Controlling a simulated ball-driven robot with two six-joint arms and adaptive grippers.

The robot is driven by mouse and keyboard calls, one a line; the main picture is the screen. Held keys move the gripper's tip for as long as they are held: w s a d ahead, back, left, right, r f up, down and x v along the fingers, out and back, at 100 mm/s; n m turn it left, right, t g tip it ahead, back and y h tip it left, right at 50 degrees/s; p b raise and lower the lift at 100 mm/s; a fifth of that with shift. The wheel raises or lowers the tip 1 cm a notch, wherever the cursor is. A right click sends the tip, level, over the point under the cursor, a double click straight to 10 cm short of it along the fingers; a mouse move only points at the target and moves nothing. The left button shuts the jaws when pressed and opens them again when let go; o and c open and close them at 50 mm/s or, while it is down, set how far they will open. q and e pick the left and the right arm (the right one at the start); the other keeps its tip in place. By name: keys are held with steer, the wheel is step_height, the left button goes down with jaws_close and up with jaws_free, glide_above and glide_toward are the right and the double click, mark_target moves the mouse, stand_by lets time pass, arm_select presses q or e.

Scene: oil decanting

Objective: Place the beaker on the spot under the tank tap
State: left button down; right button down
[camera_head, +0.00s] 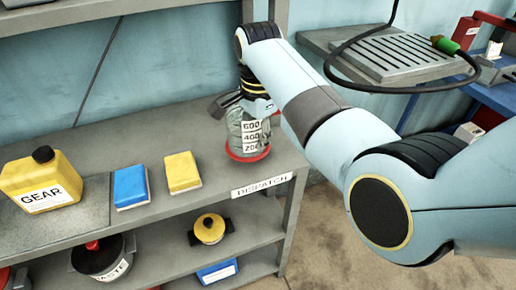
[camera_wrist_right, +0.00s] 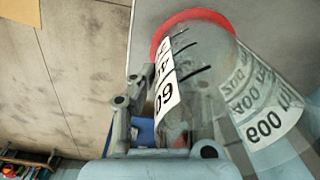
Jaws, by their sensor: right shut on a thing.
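The clear beaker (camera_head: 249,138) has a red base and a white label with 600, 400 and 200 marks. It is upright at the right end of the grey shelf top, above the DISPATCH label. I cannot tell whether its base touches the shelf. My right gripper (camera_head: 232,105) is shut on the beaker's upper part, largely hidden behind my wrist. In the right wrist view the beaker (camera_wrist_right: 212,62) fills the middle, beside the gripper's finger links (camera_wrist_right: 128,105). My left gripper is out of view. I cannot make out a tank tap.
On the shelf top (camera_head: 215,185) stand a yellow GEAR can (camera_head: 40,180), a blue block (camera_head: 131,187) and a yellow block (camera_head: 182,172). A black pot (camera_head: 103,258) and a yellow-lidded pot (camera_head: 209,229) are below. A slotted grey tray (camera_head: 390,55) and black hose (camera_head: 335,75) are at upper right.

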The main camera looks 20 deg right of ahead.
mark_target(258, 154)
steer(key=shift+f, duration=1.9)
steer(key=c, duration=1.4)
jaws_free()
steer(key=shift+f, duration=0.1)
